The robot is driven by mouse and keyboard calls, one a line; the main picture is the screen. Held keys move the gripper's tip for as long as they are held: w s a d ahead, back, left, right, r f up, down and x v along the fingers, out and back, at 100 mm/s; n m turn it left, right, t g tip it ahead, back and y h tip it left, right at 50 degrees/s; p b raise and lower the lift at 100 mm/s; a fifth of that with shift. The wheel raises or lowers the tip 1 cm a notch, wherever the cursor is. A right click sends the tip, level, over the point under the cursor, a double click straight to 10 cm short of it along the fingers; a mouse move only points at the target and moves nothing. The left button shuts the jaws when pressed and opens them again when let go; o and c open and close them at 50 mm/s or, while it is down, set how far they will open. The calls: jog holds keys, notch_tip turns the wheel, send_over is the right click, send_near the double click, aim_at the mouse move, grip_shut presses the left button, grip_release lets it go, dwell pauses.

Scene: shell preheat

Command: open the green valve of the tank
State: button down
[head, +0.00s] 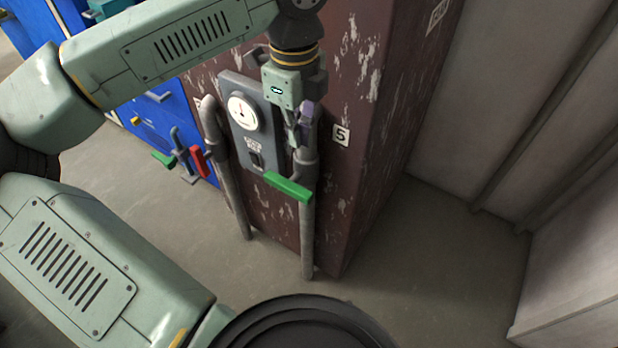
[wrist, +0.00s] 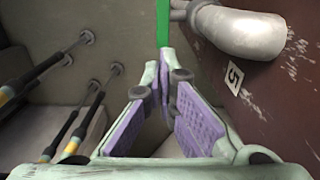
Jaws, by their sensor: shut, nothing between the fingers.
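The maroon tank (head: 345,90) with flaking paint stands upright in the middle of the head view. A green valve handle (head: 289,186) is on its right-hand grey pipe (head: 307,235), sticking out to the left and toward the viewer. In the wrist view a green bar (wrist: 163,22) shows at the top, beyond the fingertips. My gripper (head: 300,135) points down in front of the tank, above the green handle. Its purple-padded fingers (wrist: 160,85) are shut with nothing between them. I see a gap between fingertips and handle, but cannot judge its depth.
A red handle (head: 198,161) is on the tank's left pipe (head: 230,185). Another green handle (head: 163,158) is farther left by blue equipment (head: 165,108). A grey gauge panel (head: 254,145) and a "5" label (head: 341,135) are on the tank. The floor (head: 420,265) to the right is clear.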

aim_at(300, 192)
jog(key=shift+f, duration=0.1)
notch_tip(300, 192, down, 14)
jog(key=p, duration=0.3)
dwell(0.3)
